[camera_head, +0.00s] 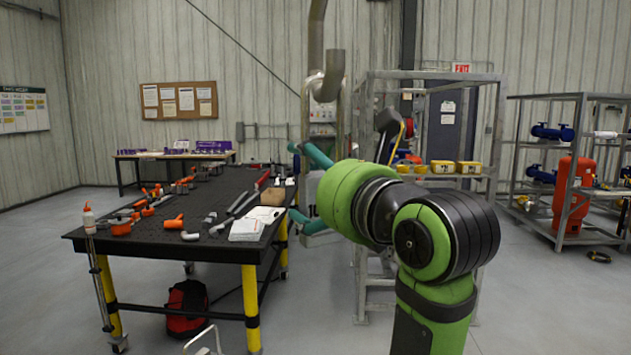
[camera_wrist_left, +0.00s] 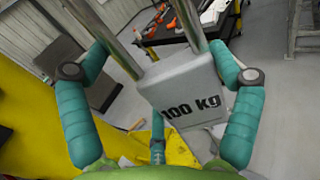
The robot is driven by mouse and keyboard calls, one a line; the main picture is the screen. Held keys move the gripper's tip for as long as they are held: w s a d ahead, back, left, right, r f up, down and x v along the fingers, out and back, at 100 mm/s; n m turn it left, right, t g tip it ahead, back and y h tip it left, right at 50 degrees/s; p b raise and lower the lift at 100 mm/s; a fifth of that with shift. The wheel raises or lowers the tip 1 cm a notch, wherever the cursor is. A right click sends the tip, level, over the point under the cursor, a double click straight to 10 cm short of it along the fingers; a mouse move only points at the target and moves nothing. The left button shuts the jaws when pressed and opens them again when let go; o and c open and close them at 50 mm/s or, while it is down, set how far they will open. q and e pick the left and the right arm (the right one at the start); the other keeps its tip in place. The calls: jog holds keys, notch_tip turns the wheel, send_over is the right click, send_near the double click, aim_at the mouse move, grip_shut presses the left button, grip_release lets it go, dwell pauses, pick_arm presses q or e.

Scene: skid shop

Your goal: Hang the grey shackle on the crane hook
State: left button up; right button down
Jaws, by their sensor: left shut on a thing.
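The grey shackle (camera_wrist_left: 183,85) is a block marked "100 kg" with two metal bars rising from it in the left wrist view. In the head view its block (camera_head: 311,190) is partly hidden by my left arm. My left gripper (camera_head: 296,180) is shut on it, with teal fingers around the block; the fingers also show in the left wrist view (camera_wrist_left: 165,68). The silver crane hook (camera_head: 333,78) hangs from above, over the block. I cannot tell whether the shackle's top is in the hook. My right gripper is not in view.
A black work table (camera_head: 165,240) with orange clamps and tools stands at left, close to my gripper. A metal rack (camera_head: 490,110) with yellow boxes stands behind my arm. A red gas cylinder (camera_head: 572,198) stands at right. Grey floor lies open between.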

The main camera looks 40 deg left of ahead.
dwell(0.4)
pick_arm(q)
jog(key=o, duration=0.6)
jog(key=shift+s, duration=0.1)
